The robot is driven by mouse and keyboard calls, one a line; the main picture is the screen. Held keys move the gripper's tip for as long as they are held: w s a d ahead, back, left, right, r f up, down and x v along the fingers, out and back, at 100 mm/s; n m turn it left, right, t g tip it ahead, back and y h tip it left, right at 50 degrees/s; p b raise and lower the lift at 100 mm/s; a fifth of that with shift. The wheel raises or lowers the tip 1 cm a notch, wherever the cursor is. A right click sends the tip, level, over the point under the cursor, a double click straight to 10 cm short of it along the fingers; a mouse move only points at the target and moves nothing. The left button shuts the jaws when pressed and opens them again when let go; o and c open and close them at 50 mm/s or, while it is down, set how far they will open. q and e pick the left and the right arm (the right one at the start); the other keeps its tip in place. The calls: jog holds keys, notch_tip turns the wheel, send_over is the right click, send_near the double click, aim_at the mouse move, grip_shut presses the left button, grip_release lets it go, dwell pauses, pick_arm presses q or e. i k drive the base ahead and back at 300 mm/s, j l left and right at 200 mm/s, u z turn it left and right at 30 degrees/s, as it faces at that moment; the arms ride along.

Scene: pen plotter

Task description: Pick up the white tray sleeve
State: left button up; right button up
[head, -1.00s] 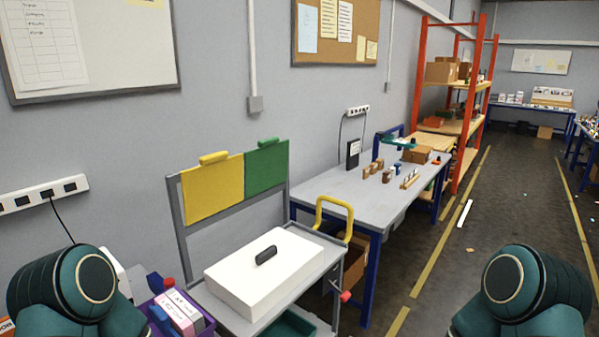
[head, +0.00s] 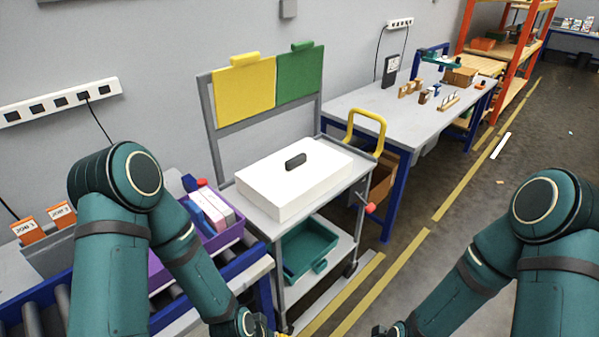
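The white tray sleeve (head: 290,187) is a flat white box with a short black handle (head: 295,161) on its top. It lies on the top shelf of a grey cart (head: 262,222) in the middle of the head view. Both my arms reach down to the bottom edge of the picture, in front of the cart and apart from the sleeve. My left arm ends near the bottom centre-left and my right arm near the bottom centre-right. The fingers of both grippers are cut off below the frame.
The cart carries a yellow panel (head: 244,91) and a green panel (head: 300,77) at its back, a yellow handle (head: 365,122) and a green tray (head: 306,249) below. A purple bin (head: 226,232) stands close on its left. A workbench (head: 385,112) stands behind right.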

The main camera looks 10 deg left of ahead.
aim_at(282, 185)
jog(key=u, duration=1.2)
jog(key=i+l+u, duration=0.15)
jog(key=l, duration=0.35)
jog(key=l+u, duration=0.1)
jog(key=l, duration=0.4)
